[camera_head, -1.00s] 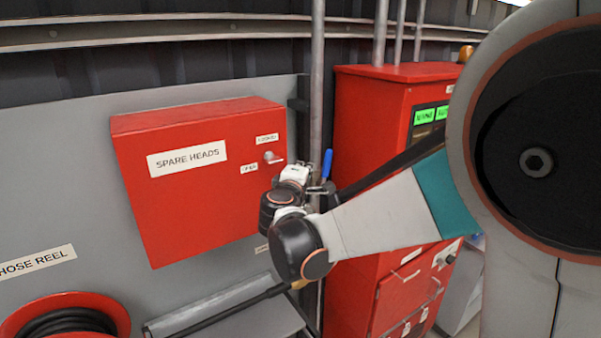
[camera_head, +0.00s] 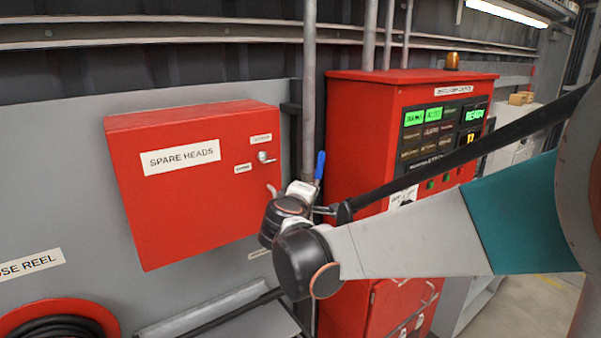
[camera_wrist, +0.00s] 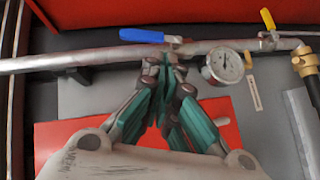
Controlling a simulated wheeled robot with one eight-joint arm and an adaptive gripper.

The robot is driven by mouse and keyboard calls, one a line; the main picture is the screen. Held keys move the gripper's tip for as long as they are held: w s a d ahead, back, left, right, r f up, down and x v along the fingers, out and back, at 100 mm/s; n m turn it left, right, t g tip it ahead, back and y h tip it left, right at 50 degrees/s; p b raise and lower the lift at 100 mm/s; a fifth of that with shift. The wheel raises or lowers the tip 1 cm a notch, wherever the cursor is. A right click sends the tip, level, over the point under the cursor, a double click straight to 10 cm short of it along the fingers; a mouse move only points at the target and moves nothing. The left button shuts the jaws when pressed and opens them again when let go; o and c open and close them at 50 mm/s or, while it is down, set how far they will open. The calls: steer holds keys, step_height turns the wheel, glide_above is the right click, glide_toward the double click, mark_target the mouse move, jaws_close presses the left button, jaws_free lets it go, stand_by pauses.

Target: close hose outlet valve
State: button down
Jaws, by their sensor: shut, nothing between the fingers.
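A grey pipe (camera_wrist: 100,57) runs across the wrist view and stands upright in the head view (camera_head: 308,90). A valve with a blue lever (camera_wrist: 141,36) sits on it, the lever lying nearly along the pipe; it also shows in the head view (camera_head: 320,165). A second valve with a yellow lever (camera_wrist: 268,18) is farther right, near a brass fitting (camera_wrist: 305,62). Which one is the hose outlet valve cannot be read. My gripper (camera_wrist: 165,64) is shut and empty, its fingertips at the pipe beside the blue lever's valve; contact cannot be told. In the head view my wrist hides the fingers.
A round pressure gauge (camera_wrist: 223,66) is close to the right of my fingers. A red spare heads box (camera_head: 190,190) is left of the pipe, and a red control cabinet (camera_head: 345,130) is right of it. A hose reel (camera_head: 60,318) is at lower left.

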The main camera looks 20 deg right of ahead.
steer(key=s+f+m+g+y+b, duration=0.55)
steer(key=s+f+m+b, duration=0.25)
steer(key=s+f+b, duration=1.4)
steer(key=w+d+r+n+t+h+p, duration=0.2)
steer(key=w+r+n+t+h+p, duration=0.15)
steer(key=w+r+p, duration=1.1)
steer(key=w+a+r+n+t+h+p, duration=0.1)
steer(key=w+a+r+n+t+p, duration=0.2)
steer(key=w+r+p, duration=0.7)
steer(key=w+a+r+n, duration=0.1)
steer(key=a+n, duration=0.1)
steer(key=n, duration=0.1)
steer(key=shift+w+h+p, duration=0.2)
steer(key=shift+h+p, duration=0.1)
steer(key=shift+h, duration=0.1)
steer(key=shift+a, duration=0.1)
